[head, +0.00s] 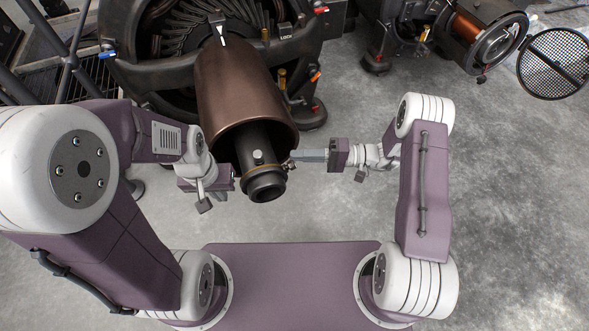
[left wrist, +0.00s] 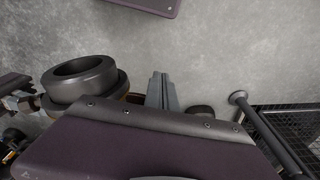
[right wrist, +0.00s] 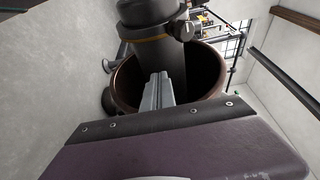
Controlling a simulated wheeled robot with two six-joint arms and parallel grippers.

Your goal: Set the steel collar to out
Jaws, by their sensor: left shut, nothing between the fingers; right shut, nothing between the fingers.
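A dark, round collar-like end (head: 265,186) with a thin brass band sits on the dark shaft (head: 258,140) that comes out of the wide brown cylinder (head: 235,85). I take this end to be the steel collar. It also shows in the left wrist view (left wrist: 80,80) and, with a small side knob, in the right wrist view (right wrist: 150,15). My right gripper (head: 292,156) is shut and empty, its tips close to the collar's right side; touching cannot be told. My left gripper (left wrist: 162,78) is shut and empty, left of the collar in the head view, its fingers largely hidden there.
The large dark dynamo housing (head: 120,60) stands behind, with small levers and coloured handles around its rim. Another machine with a copper coil (head: 468,30) and an open mesh cover (head: 553,64) is at the upper right. Grey floor (head: 520,200) is clear at right.

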